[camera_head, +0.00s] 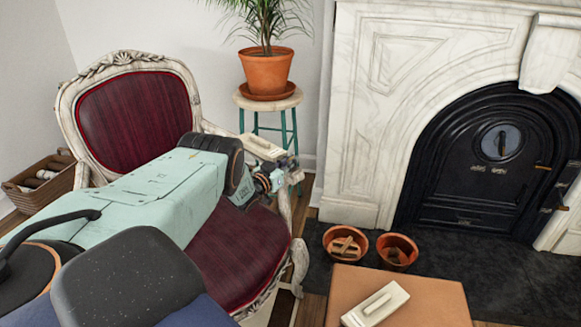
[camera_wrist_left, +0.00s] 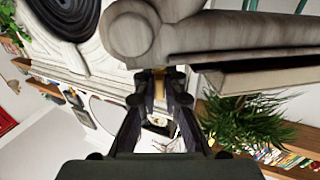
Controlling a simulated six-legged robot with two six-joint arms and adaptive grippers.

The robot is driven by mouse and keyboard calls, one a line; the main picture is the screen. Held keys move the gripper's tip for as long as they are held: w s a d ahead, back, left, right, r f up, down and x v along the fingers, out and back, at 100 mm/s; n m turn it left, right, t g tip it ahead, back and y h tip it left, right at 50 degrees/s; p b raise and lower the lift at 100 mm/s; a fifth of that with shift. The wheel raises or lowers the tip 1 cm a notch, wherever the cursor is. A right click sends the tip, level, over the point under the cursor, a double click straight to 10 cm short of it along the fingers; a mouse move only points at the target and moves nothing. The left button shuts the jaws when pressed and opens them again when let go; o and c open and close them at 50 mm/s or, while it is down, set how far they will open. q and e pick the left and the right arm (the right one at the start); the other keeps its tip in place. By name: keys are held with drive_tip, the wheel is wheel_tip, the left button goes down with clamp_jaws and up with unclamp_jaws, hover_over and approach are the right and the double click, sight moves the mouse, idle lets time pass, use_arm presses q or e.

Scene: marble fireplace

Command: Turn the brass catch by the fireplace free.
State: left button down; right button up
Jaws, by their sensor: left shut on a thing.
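My left gripper (camera_head: 283,168) is in front of the stool, left of the fireplace, at the end of my pale green arm. In the left wrist view its two dark fingers (camera_wrist_left: 159,92) close on a small brass-coloured piece, the brass catch (camera_wrist_left: 159,82). A large pale, rounded piece (camera_wrist_left: 165,40) lies just beyond the fingertips. The head view is too small at the fingertips to show the catch or how far it is turned. My right gripper is in neither view.
The marble fireplace (camera_head: 365,130) with its black door (camera_head: 480,190) stands at right. A red armchair (camera_head: 245,255) lies below my arm. A potted palm (camera_head: 266,70) stands on a stool (camera_head: 262,102).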

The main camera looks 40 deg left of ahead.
use_arm(q)
drive_tip(key=shift+w+a+r+m+h+b, duration=0.1)
drive_tip(key=shift+r+m+h+b, duration=0.05)
drive_tip(key=shift+m+h+b, duration=0.5)
drive_tip(key=shift+r+m+h+b, duration=0.15)
drive_tip(key=shift+m+h+b, duration=0.2)
drive_tip(key=shift+h+b, duration=0.35)
drive_tip(key=c, duration=1.4)
unclamp_jaws()
drive_tip(key=shift+f, duration=0.1)
drive_tip(key=shift+c, duration=0.2)
drive_tip(key=shift+f, duration=0.1)
drive_tip(key=shift+s+a, duration=0.1)
drive_tip(key=shift+s, duration=0.6)
drive_tip(key=s, duration=0.6)
drive_tip(key=shift+s+a, duration=0.15)
drive_tip(key=shift+s, duration=0.2)
